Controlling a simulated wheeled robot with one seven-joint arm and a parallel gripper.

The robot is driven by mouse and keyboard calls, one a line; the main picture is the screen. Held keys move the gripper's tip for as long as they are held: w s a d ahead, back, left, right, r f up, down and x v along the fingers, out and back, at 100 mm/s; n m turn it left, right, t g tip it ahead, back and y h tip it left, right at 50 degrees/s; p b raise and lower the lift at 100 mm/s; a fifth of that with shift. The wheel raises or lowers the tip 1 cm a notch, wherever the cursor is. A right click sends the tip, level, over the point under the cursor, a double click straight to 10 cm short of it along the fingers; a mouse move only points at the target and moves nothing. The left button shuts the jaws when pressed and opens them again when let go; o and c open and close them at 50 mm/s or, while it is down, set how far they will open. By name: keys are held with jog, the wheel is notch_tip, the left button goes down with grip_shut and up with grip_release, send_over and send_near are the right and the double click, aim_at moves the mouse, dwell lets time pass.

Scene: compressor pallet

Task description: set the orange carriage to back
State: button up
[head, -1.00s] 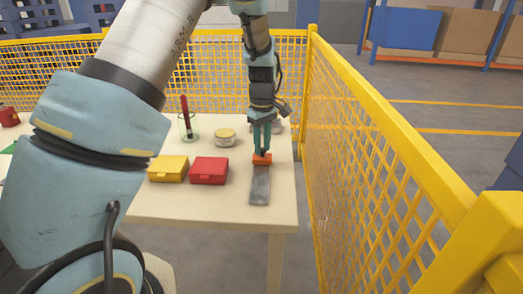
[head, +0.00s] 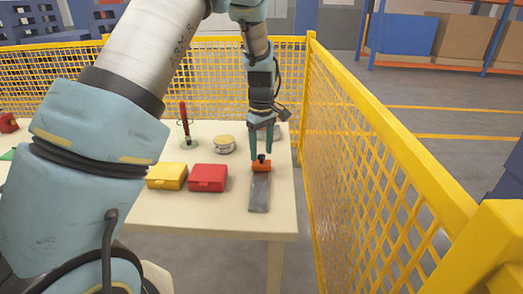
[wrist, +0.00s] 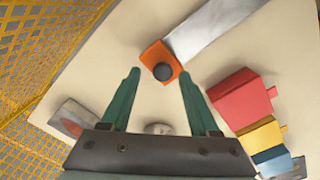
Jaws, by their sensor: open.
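The orange carriage (head: 262,167) sits at the far end of the grey rail (head: 260,193) on the table, with the bare rail running toward me. A dark round knob (wrist: 163,72) stands on top of the carriage, which also shows in the wrist view (wrist: 152,54). My gripper (head: 262,156) is open and empty just above the carriage, fingers pointing down. In the wrist view its fingers are spread wide, one on each side of the knob, with clear gaps. I cannot tell how far the fingertips are above the knob.
A red box (head: 208,178) and a yellow box (head: 166,176) stand left of the rail. A round tin (head: 223,144) and a glass with a red-handled tool (head: 184,128) are behind them. A yellow mesh fence (head: 370,160) runs close along the table's right side.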

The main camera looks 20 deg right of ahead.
aim_at(261, 155)
notch_tip(261, 155, up, 10)
jog(key=b, duration=0.1)
jog(key=shift+r, duration=0.2)
dwell(0.4)
jog(key=a+f+m, duration=0.2)
jog(key=a, duration=1.6)
jog(key=s+a+f+m+t, duration=0.1)
jog(key=s+a+f+m, duration=0.1)
jog(key=s+a, duration=0.9)
jog(key=a+m, duration=0.1)
jog(key=a, duration=0.2)
jog(key=shift+a+f+t, duration=0.2)
jog(key=shift+a+t, duration=0.1)
jog(key=shift+a, duration=0.1)
